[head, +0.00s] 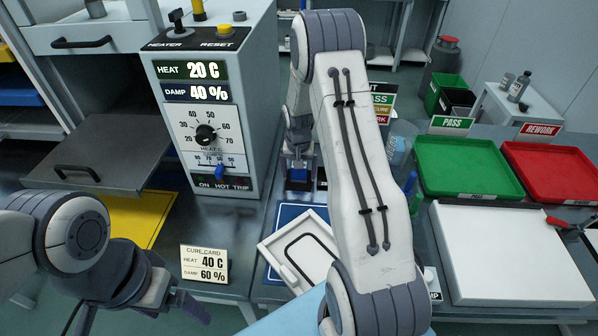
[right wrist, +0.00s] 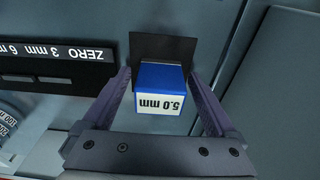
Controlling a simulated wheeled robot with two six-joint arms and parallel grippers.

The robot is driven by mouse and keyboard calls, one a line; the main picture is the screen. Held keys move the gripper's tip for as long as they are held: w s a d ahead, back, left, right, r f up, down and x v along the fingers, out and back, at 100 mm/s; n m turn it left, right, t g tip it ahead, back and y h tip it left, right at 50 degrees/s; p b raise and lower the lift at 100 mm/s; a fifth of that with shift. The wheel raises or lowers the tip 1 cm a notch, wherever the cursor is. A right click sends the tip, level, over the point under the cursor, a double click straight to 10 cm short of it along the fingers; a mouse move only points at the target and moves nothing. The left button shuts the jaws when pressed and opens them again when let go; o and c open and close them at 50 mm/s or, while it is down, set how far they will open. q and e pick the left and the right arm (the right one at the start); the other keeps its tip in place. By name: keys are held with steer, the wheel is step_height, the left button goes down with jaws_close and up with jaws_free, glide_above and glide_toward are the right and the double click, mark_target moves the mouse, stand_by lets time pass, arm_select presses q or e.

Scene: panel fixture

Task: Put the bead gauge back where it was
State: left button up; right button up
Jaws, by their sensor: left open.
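A blue block with a white label reading 5.0 mm (right wrist: 160,103), which I take to be the bead gauge, lies between the fingers of my right gripper (right wrist: 160,82) in the right wrist view. The fingers stand either side of it with narrow gaps, so the gripper looks open. A dark square pad (right wrist: 165,45) shows behind the block; I cannot tell whether they touch. In the head view, my right gripper (head: 299,158) is over the blue block (head: 298,174), beside the heater cabinet. My left gripper (head: 178,303) is open and empty, low at the left near the cure card.
The heater cabinet (head: 262,90) stands left of my right gripper. A black strip marked ZERO, 3 mm, 6 mm (right wrist: 55,70) is beside the block. A white panel with a black loop (head: 284,262) lies in front. Green (head: 468,165) and red (head: 555,172) trays are at right.

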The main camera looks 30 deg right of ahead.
steer(key=shift+r, duration=0.2)
step_height(320, 180, up, 12)
steer(key=s, duration=0.1)
steer(key=shift+a, duration=0.45)
steer(key=shift+s+f, duration=0.1)
steer(key=f, duration=0.8)
steer(key=w+d+f, duration=0.1)
steer(key=f, duration=0.3)
steer(key=shift+f, duration=0.4)
step_height(320, 180, up, 3)
steer(key=shift+w+r, duration=0.1)
steer(key=shift+r, duration=0.5)
